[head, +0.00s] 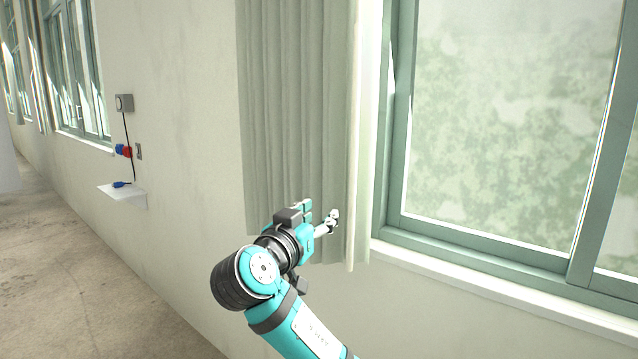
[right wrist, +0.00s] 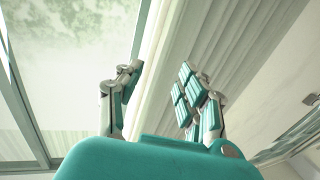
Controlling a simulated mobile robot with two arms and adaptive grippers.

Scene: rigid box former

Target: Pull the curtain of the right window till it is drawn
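The pale green-grey curtain (head: 300,110) hangs in folds at the left side of the right window (head: 515,120), whose glass is uncovered. My right gripper (head: 319,210) is at the curtain's lower part, close to its right edge. In the right wrist view the gripper (right wrist: 160,68) has its fingers spread apart, with the curtain's edge (right wrist: 165,80) showing in the gap between them. The curtain folds also show behind the right-hand fingers. I cannot tell whether any finger touches the cloth. My left gripper is not in view.
A pale sill (head: 480,295) runs below the window's green frame (head: 395,130). On the wall to the left are a small shelf (head: 122,196), a red and blue socket (head: 124,151) and a grey box (head: 124,103). Another window (head: 78,75) is farther left. The floor (head: 70,275) there is clear.

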